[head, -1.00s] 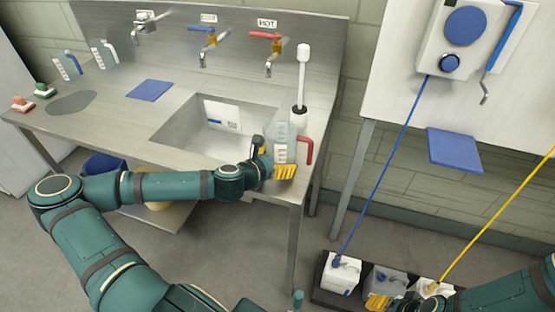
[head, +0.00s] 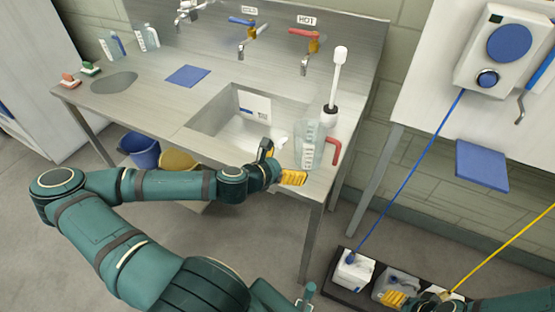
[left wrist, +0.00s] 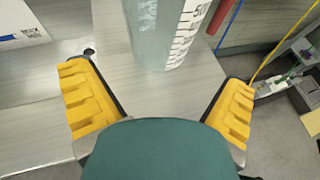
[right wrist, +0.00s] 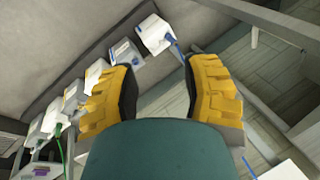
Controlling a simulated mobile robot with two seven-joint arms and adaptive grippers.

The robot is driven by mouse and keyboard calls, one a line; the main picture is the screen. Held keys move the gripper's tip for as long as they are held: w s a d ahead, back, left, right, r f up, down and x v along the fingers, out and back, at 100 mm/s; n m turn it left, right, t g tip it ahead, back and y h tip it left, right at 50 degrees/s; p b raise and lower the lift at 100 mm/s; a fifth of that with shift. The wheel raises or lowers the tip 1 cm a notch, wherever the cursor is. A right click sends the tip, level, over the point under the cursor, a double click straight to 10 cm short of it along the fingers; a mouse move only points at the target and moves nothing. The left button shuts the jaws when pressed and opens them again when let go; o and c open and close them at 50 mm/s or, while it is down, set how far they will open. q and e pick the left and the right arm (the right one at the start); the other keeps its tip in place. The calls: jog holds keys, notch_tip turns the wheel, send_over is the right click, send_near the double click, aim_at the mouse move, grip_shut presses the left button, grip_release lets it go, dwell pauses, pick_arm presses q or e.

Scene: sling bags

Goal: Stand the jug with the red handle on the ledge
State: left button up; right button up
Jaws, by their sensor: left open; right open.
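The clear jug (head: 310,147) with white markings and a red handle (head: 335,152) stands upright on the steel strip right of the sink, close to the bench's front right corner. Its handle faces right. My left gripper (head: 280,163) is open and empty, just left of and in front of the jug. In the left wrist view the jug's lower part (left wrist: 165,35) stands beyond the spread fingers (left wrist: 156,80), apart from them. My right gripper (right wrist: 163,68) is open and empty; in the head view only a yellow finger (head: 395,299) shows low at the right.
The sink (head: 240,115) holds a white labelled item. A white brush (head: 338,75) in a holder stands behind the jug. A blue pad (head: 187,75) lies on the bench's left part. A dark tray (head: 345,292) with white containers lies on the floor; blue and yellow lines run near it.

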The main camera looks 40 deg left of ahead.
pick_arm(q)
jog(key=shift+p+v, duration=1.65)
jog(key=shift+p, duration=0.7)
jog(key=shift+s+r+p, duration=0.2)
jog(key=shift+s+p, duration=0.35)
jog(key=shift+p, duration=0.2)
jog(key=s+d+f+m+g+h, duration=0.1)
jog(key=d+f+m+g, duration=0.3)
jog(key=d+m, duration=0.7)
jog(key=s+d+f+m+g+h, duration=0.1)
jog(key=s+d+f+m+g, duration=0.2)
jog(key=d+m, duration=0.8)
notch_tip(320, 180, down, 2)
jog(key=m+g, duration=0.4)
jog(key=m, duration=0.6)
jog(key=shift+d+f, duration=0.2)
jog(key=shift+d, duration=0.05)
